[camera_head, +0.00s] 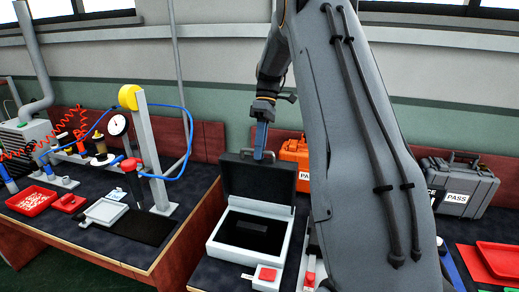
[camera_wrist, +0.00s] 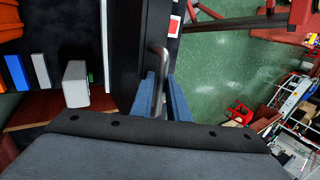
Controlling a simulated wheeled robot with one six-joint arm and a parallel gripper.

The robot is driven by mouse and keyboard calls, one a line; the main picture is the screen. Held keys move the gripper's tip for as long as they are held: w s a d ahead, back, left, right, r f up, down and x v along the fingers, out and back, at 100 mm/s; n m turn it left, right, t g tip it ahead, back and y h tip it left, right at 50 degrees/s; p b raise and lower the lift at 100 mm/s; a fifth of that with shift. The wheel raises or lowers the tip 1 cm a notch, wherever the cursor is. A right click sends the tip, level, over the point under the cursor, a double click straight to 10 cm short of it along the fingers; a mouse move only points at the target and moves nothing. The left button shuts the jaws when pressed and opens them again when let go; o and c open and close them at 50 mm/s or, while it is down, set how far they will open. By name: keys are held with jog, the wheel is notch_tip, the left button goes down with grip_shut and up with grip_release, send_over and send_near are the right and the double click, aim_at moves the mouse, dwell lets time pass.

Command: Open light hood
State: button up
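The light hood (camera_head: 258,181) is a black lid hinged on a white-framed box (camera_head: 217,247) with a dark interior. The lid stands up, roughly upright, and the box is open at the front. My gripper (camera_head: 260,152) is at the lid's top edge, reaching down from behind. In the wrist view, a curved metal handle (camera_wrist: 164,58) on the black lid (camera_wrist: 125,50) runs between the two blue fingers of my gripper (camera_wrist: 162,82). The fingers appear closed around the handle. Their exact contact is partly hidden by the handle.
An orange case (camera_head: 291,151) stands behind the hood, and a grey case (camera_head: 458,187) is to the right. The left bench (camera_head: 128,248) holds a gauge (camera_head: 117,124), a red tray (camera_head: 31,200) and hoses. A red button box (camera_head: 265,275) sits before the hood.

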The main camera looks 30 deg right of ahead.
jog(key=o, duration=0.3)
jog(key=shift+f, duration=0.25)
jog(key=shift+r, duration=0.15)
jog(key=b+v, duration=0.2)
jog(key=v, duration=0.6)
jog(key=shift+b, duration=0.3)
jog(key=shift+r, duration=0.1)
